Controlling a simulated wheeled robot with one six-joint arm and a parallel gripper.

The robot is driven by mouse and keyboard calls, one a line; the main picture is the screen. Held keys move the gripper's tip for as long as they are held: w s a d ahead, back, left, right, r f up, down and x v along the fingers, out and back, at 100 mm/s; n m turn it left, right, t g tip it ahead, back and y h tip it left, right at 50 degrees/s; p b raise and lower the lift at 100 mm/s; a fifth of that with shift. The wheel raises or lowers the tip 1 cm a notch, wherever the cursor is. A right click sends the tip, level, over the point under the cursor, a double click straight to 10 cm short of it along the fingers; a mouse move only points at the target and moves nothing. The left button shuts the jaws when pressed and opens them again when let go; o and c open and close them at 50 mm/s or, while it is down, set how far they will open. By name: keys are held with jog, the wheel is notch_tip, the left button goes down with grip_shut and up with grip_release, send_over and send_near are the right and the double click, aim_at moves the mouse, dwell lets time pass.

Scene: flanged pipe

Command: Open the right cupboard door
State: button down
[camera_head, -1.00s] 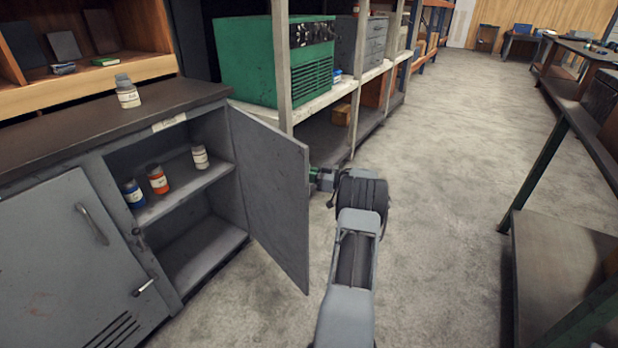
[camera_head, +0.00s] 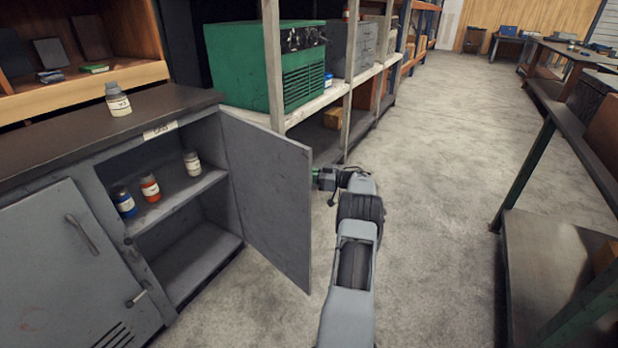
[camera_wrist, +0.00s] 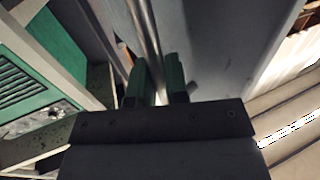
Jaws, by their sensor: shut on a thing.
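The right cupboard door (camera_head: 266,197) stands wide open, swung out to the right of the grey cupboard's opening. In the wrist view, the door's grey outer face (camera_wrist: 215,40) fills the upper middle and right, with its metal bar handle (camera_wrist: 146,32) running up the picture. My gripper (camera_head: 316,174) is at the door's outer edge in the head view, and the door hides its fingertips. In the wrist view, my gripper's green fingers (camera_wrist: 160,75) are shut on the handle.
Inside the cupboard, a blue jar (camera_head: 124,201), an orange jar (camera_head: 150,188) and a white jar (camera_head: 192,164) stand on a shelf (camera_head: 180,198). Another jar (camera_head: 118,99) stands on top. A rack with a green machine (camera_head: 262,65) is behind the door.

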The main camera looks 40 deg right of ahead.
jog(key=c, duration=1.3)
grip_release()
jog(key=shift+w+a+r, duration=0.1)
jog(key=shift+w+a, duration=0.1)
jog(key=shift+o, duration=0.8)
jog(key=shift+s+d, duration=0.1)
jog(key=shift+d, duration=0.05)
jog(key=p+v, duration=0.1)
jog(key=v, duration=1.3)
jog(key=shift+p, duration=0.35)
jog(key=shift+c, duration=0.2)
